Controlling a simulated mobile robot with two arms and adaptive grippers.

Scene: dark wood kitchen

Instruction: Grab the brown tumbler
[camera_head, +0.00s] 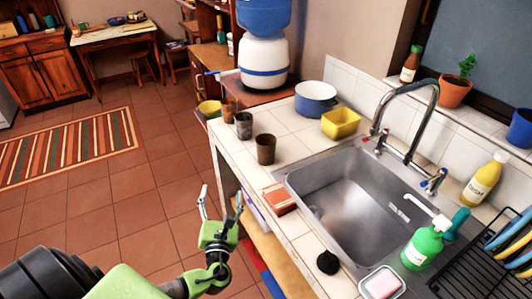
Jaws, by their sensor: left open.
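A dark brown tumbler (265,150) stands upright on the white tiled counter, left of the sink. A grey-brown tumbler (243,126) and a lighter brown tumbler (229,108) stand behind it toward the counter's far left edge. My left gripper (221,199) is green with grey fingers, open and empty. It is in front of the counter's left edge, nearer to me than the tumblers and apart from them. My right gripper is not in view.
A sponge-like orange block (280,199) lies by the steel sink (345,190). A yellow container (341,123), blue-white pot (316,98) and tall faucet (409,105) stand behind. A green soap bottle (424,247) is at right. The floor left of the counter is open.

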